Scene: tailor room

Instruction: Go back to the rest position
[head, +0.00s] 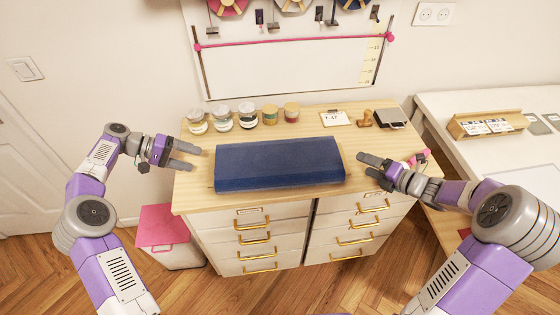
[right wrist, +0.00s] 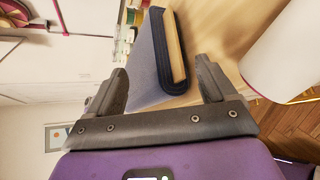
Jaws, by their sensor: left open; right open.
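My left gripper (head: 183,153) is open and empty at the left edge of the wooden-topped cabinet. My right gripper (head: 372,170) is open and empty over the right part of the cabinet top, just right of the dark blue fabric roll (head: 280,163). The roll lies flat across the middle of the top, apart from both grippers. In the right wrist view, the open fingers (right wrist: 160,90) show with the end of the blue roll (right wrist: 165,65) beyond them, and a light wooden board edge shows in its end.
The cabinet top (head: 190,195) carries several jars (head: 248,115) along the back, a small card (head: 335,118), a wooden stamp (head: 365,118) and a dark box (head: 391,118). A pink-lidded bin (head: 163,226) stands at the left. A white table (head: 470,105) stands at the right.

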